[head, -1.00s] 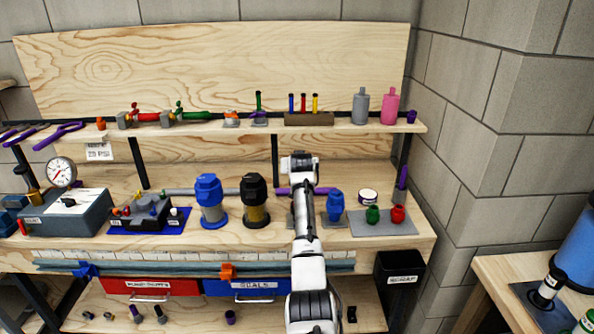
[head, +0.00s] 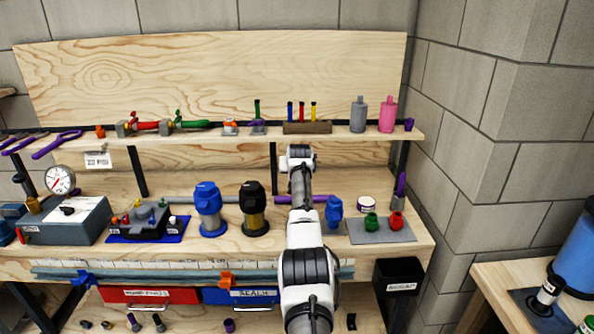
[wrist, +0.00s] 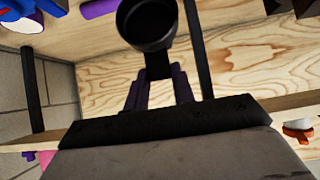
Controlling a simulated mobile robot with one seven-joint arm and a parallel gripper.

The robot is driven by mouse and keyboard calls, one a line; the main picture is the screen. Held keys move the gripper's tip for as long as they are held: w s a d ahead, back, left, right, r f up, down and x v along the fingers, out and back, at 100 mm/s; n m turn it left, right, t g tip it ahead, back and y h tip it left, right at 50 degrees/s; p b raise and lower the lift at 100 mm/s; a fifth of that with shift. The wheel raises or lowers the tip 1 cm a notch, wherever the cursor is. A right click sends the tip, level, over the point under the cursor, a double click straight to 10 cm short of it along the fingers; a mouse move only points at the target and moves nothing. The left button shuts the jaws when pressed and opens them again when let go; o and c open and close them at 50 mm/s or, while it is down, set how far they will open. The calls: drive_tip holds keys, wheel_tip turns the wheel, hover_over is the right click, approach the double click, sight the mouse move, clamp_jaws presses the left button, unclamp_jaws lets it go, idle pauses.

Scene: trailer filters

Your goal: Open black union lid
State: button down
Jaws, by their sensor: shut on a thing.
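In the wrist view, which looks upside down, my gripper (wrist: 160,78) has two purple fingers closed on a black round, cup-like part (wrist: 150,28), seemingly the black union or its lid. The upper edge of the picture cuts this part off. I cannot tell whether a lid is apart from a body. In the head view my own arm hides the gripper and the held part. A black filter housing (head: 256,210) stands upright on the bench left of my arm, apart from it.
A blue filter housing (head: 208,210) stands left of the black one. A smaller blue unit (head: 334,216) and a grey mat (head: 372,235) with green and red fittings are right of my arm. An upper shelf (head: 215,137) with bottles and tools runs above the bench.

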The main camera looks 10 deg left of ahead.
drive_tip(key=shift+w+r, duration=0.1)
drive_tip(key=shift+r, duration=0.35)
drive_tip(key=c, duration=1.2)
unclamp_jaws()
drive_tip(key=shift+o, duration=0.2)
drive_tip(key=shift+f, duration=0.25)
drive_tip(key=shift+s, duration=0.2)
drive_tip(key=b+v, duration=0.5)
drive_tip(key=v, duration=0.8)
drive_tip(key=shift+s+r, duration=0.2)
drive_tip(key=shift+r, duration=0.05)
drive_tip(key=shift+d, duration=0.1)
